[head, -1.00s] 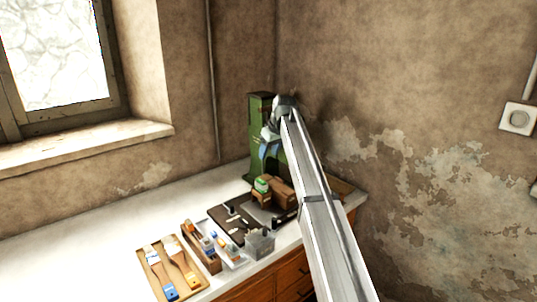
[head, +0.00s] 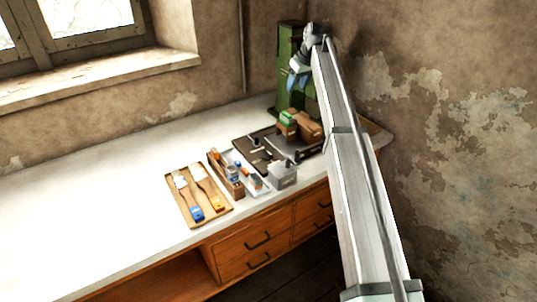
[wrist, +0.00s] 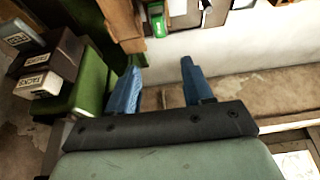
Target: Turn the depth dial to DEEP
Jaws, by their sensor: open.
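The green press (head: 290,60) stands at the far right end of the bench, in the corner, partly hidden by my arm. I cannot make out a depth dial or its marking in either view. My gripper (head: 298,76) is in front of the press's upper part, with its blue fingers pointing down. In the wrist view my gripper (wrist: 158,66) has its two blue fingers wide apart with nothing between them. A green body, probably the press (wrist: 88,92), is close beside the left finger there.
Brown blocks with a green item (head: 302,125) sit at the press's foot. A dark board (head: 258,148), a grey container (head: 283,175), and a tray of brushes (head: 190,212) lie nearer. Labelled boxes (wrist: 45,78) show at the wrist view's left. The bench (head: 90,195) is clear at left.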

